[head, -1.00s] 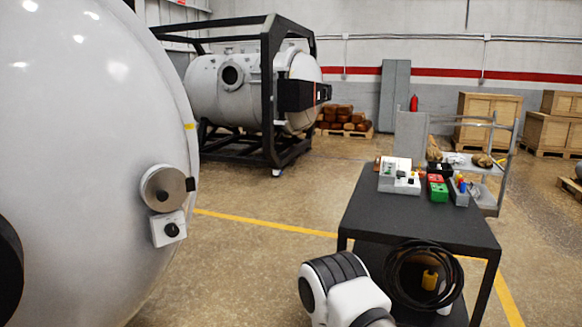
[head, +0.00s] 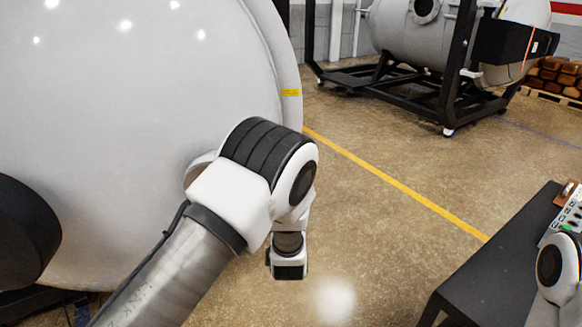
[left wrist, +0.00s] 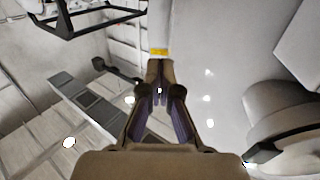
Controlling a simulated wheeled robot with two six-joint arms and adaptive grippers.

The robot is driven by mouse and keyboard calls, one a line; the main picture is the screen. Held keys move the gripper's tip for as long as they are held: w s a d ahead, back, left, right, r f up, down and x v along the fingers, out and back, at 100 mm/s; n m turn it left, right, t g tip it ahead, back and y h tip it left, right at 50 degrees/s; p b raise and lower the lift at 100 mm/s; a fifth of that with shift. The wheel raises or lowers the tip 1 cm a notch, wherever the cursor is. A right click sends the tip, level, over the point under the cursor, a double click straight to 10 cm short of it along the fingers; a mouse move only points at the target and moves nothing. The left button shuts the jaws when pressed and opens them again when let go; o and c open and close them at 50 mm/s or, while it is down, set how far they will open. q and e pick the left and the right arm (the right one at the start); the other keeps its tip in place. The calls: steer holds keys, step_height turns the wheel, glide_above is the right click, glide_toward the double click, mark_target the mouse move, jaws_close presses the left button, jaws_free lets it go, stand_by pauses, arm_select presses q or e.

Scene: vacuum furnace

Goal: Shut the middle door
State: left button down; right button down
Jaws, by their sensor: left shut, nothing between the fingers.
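A large pale domed furnace door (head: 120,120) fills the left of the head view, with a small yellow label (head: 290,92) on its right rim. I cannot tell how far it stands open. My left arm reaches across its lower right part and hides the dial seen there before. In the left wrist view my left gripper (left wrist: 160,97) is shut and empty. Its fingertips point toward the yellow label (left wrist: 159,52) on the rim, with the pale door surface (left wrist: 220,60) to the right; contact cannot be told. My right gripper is out of view.
A black-topped table (head: 505,255) stands at the lower right, beside part of my right arm. A second furnace in a black frame (head: 455,75) is at the back right. The concrete floor with a yellow line (head: 400,190) between is clear.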

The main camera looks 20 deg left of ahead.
arm_select(q)
steer(key=b+x, duration=0.2)
steer(key=x, duration=1)
steer(key=shift+w+d+f, duration=0.25)
steer(key=shift+w+f, duration=0.05)
steer(key=shift+w, duration=0.1)
